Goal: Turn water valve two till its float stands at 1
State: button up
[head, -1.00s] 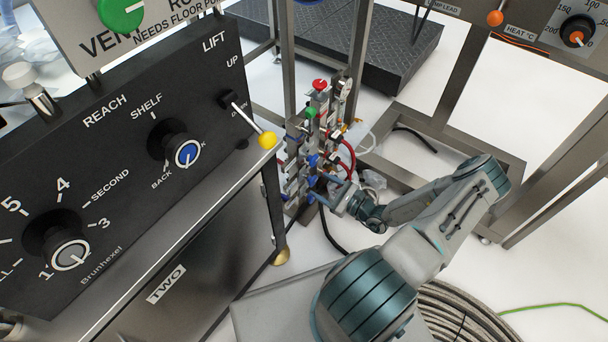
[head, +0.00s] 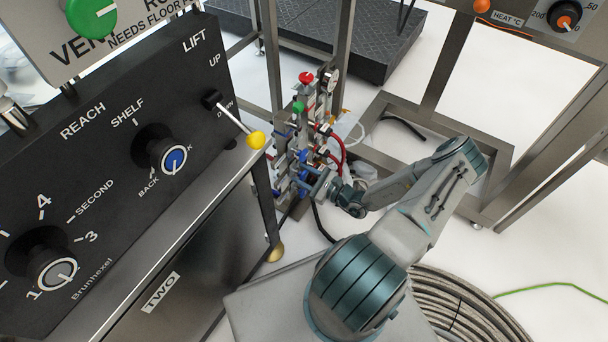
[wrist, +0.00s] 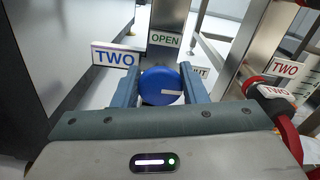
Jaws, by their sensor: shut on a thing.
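The blue round valve knob (wrist: 162,86) with a white mark sits between my gripper's two fingers in the wrist view. The white mark points to the right. A white sign reading TWO (wrist: 115,58) in blue stands just left of it, and an OPEN label (wrist: 165,39) is behind it. My gripper (wrist: 160,88) is shut on the blue knob. In the head view my gripper (head: 318,185) reaches into the valve manifold (head: 297,150), and the knob it holds is hard to make out there. I cannot make out a float or its scale.
Red hoses (head: 338,150) and red TWO tags (wrist: 285,68) are right of the knob. A black control panel (head: 110,150) with a yellow-tipped lever (head: 256,139) stands at left. Metal frame legs surround the manifold. A coiled hose (head: 465,305) lies on the floor at right.

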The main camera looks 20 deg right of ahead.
jog(key=shift+r+n+p, duration=0.1)
jog(key=shift+n+p, duration=0.3)
jog(key=shift+p, duration=0.1)
jog(key=o, duration=1)
jog(key=p+v, duration=0.3)
jog(key=v, duration=1.1)
